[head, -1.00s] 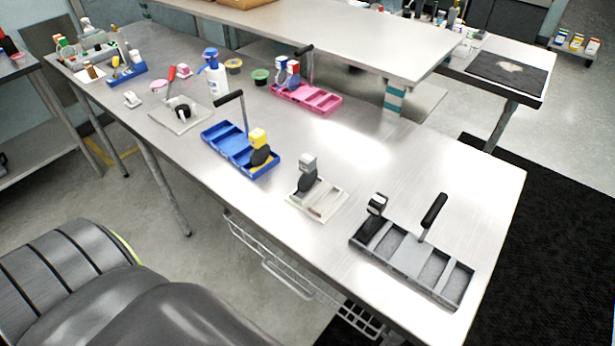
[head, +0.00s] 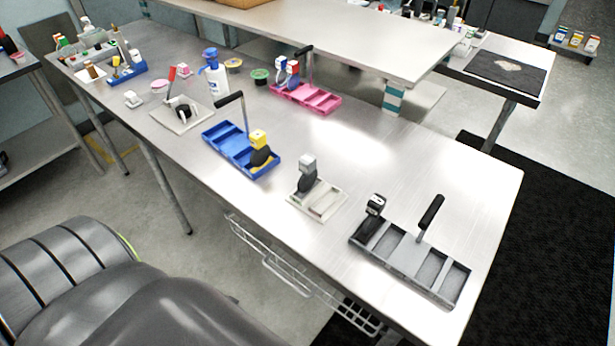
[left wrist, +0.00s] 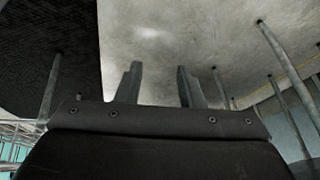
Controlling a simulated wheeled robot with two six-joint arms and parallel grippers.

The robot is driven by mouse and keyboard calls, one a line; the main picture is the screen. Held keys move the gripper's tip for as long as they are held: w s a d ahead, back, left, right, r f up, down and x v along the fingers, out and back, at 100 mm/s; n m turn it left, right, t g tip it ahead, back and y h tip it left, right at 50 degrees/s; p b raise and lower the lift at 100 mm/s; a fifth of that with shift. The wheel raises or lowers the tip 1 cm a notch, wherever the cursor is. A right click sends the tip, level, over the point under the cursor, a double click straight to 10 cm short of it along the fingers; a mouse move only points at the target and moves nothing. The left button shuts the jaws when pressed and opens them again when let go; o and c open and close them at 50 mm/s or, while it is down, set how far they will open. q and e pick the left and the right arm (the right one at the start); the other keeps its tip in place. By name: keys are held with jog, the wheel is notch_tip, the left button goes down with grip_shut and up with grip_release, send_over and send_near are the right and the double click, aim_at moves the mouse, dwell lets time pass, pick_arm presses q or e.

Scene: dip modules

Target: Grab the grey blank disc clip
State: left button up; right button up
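The grey clip (head: 307,163), a blocky grey top over a dark round disc, stands upright in the head view. It is at the back left end of a small pale tray (head: 327,214) near the table's front edge. No gripper is near it in the head view. My left gripper (left wrist: 158,86) shows in the left wrist view with its two fingers apart and nothing between them. That view shows pale floor and thin legs beyond the fingers, with no clip in sight. My right gripper is in neither view.
A blue tray (head: 216,139) with a yellow-topped clip (head: 259,140) stands left of the pale tray. A grey tray (head: 447,297) with a black clip (head: 375,205) and upright handle stands right. A pink tray (head: 318,99) is behind. Bare tabletop (head: 340,150) lies between them.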

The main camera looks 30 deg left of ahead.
pick_arm(q)
jog(key=w+d+r+t+p, duration=0.15)
jog(key=w+r, duration=0.25)
jog(key=r, duration=0.7)
jog(key=w+d+r+m+t+h, duration=0.1)
jog(key=w+r+t, duration=0.15)
jog(key=r, duration=0.95)
jog(key=w+d+r+t+p, duration=0.15)
jog(key=w+r, duration=0.25)
jog(key=r, duration=0.7)
jog(key=m+t+h, duration=0.1)
jog(key=t+h, duration=0.1)
jog(key=t, duration=0.1)
send_near(316, 173)
jog(key=shift+w+a+f, duration=0.15)
jog(key=shift+w+f, duration=0.2)
jog(key=shift+f, duration=0.2)
jog(key=shift+w+a+f, duration=0.15)
jog(key=shift+w+f, duration=0.2)
jog(key=shift+f, duration=0.15)
jog(key=shift+w+p, duration=0.45)
jog(key=shift+p, duration=0.1)
jog(key=x, duration=0.2)
jog(key=p+x, duration=0.1)
jog(key=shift+w+d+r, duration=0.1)
jog(key=shift+w+r, duration=0.1)
jog(key=shift+w+f, duration=0.35)
jog(key=shift+w, duration=0.25)
